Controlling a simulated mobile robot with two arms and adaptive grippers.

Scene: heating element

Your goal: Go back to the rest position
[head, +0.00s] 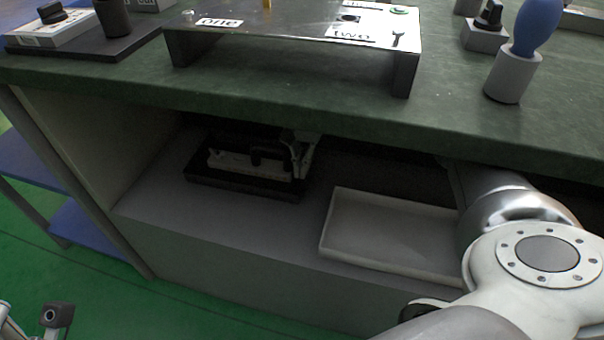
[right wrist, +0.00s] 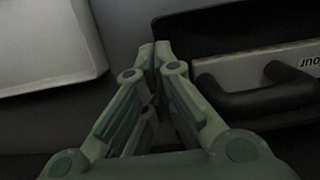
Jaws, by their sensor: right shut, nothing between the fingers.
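My right gripper (right wrist: 155,50) is shut and empty in the right wrist view. Its fingertips are beside a black tray holding a light-coloured part with a black handle (right wrist: 262,97). In the head view my right arm reaches in under the tabletop from the right, and the right gripper (head: 300,160) shows dimly at the right end of the black tray (head: 240,187) on the shelf. I cannot tell whether it touches the tray. A small part of my left arm or gripper (head: 57,315) shows at the bottom left corner; its fingers are not clear.
The green tabletop (head: 440,125) overhangs the shelf (head: 160,205) and shades it. A pale shallow tray (head: 385,235) lies between the black tray and my right arm; its edge (right wrist: 60,85) shows in the wrist view. A metal stand (head: 290,30) and a blue-handled tool (head: 537,25) are on top.

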